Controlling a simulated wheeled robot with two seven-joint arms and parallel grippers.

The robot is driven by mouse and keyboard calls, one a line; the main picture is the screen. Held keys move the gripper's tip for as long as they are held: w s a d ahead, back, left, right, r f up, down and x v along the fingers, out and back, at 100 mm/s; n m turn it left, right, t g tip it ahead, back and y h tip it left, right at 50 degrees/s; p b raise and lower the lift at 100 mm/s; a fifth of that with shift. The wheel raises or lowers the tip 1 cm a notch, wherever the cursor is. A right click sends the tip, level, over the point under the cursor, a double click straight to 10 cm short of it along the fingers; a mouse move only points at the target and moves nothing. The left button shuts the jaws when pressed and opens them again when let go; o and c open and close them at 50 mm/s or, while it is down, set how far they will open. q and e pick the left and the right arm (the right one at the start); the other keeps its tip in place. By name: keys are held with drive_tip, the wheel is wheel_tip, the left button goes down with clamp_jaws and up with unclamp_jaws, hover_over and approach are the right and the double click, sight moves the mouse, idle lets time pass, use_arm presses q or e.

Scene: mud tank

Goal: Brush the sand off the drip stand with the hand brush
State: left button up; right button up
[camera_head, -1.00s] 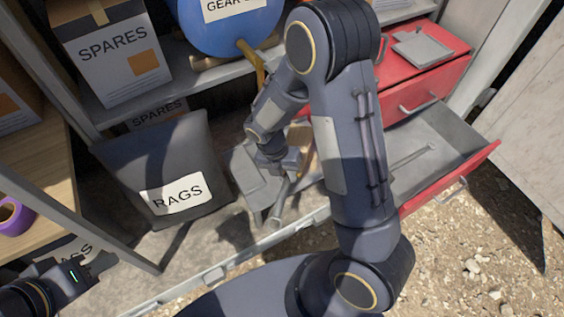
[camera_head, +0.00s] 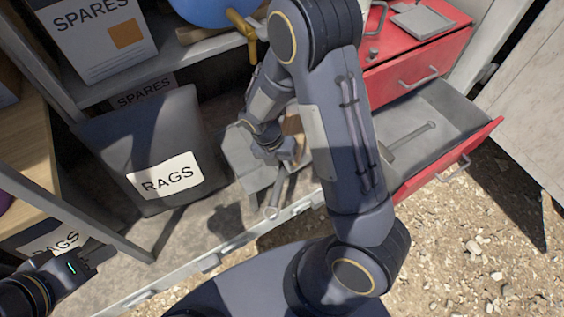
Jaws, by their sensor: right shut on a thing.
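The grey drip stand (camera_head: 240,158) sits on the lower shelf floor below the brass tap, partly hidden by my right arm. My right gripper (camera_head: 284,158) points down at the stand's right side and is shut on the hand brush (camera_head: 294,125). Only a brown wooden part of the brush shows; its bristles are hidden. I cannot tell whether the brush touches the stand, and sand on the stand is too small to make out. My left gripper (camera_head: 100,258) is empty at the lower left, its short dark fingers apart.
A dark bin labelled RAGS (camera_head: 150,145) stands left of the stand. A blue drum (camera_head: 205,8) with a brass tap (camera_head: 243,32) is above. A red cabinet (camera_head: 415,65) with an open drawer (camera_head: 435,115) stands at the right. Gravel ground (camera_head: 460,250) is clear in front.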

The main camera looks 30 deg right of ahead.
drive_tip(key=shift+f+b, duration=0.7)
drive_tip(key=shift+f, duration=0.25)
idle(0.4)
